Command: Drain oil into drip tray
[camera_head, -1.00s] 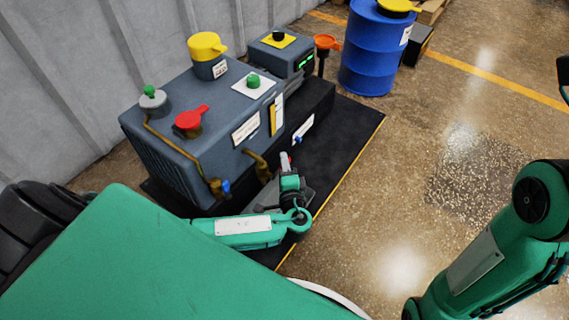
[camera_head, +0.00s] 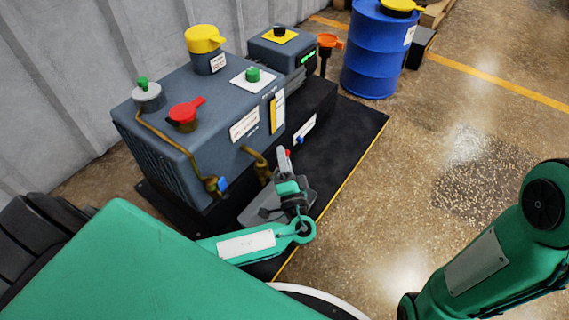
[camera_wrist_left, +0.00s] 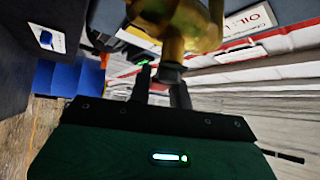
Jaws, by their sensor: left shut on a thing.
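The grey-blue pump unit (camera_head: 215,110) stands on a black mat. A curved brass drain spout (camera_head: 258,160) comes out of its lower front; a brass body (camera_wrist_left: 180,22) fills the top of the left wrist view. My left gripper (camera_head: 285,165) is just right of the spout. In the wrist view its dark fingers (camera_wrist_left: 162,88) are shut on a small dark grey cylindrical piece (camera_wrist_left: 170,72) right below the brass. A small red-tipped pale piece (camera_head: 283,157) shows at the gripper's tip. A grey tray-like shape (camera_head: 255,212) lies under the gripper, partly hidden. My right gripper is out of view.
The pump top carries a red cap (camera_head: 184,113), a yellow cap (camera_head: 204,40) and green knobs. A blue-handled brass valve (camera_head: 218,185) hangs at its near corner. A blue drum (camera_head: 376,50) stands behind. Floor on the right is clear.

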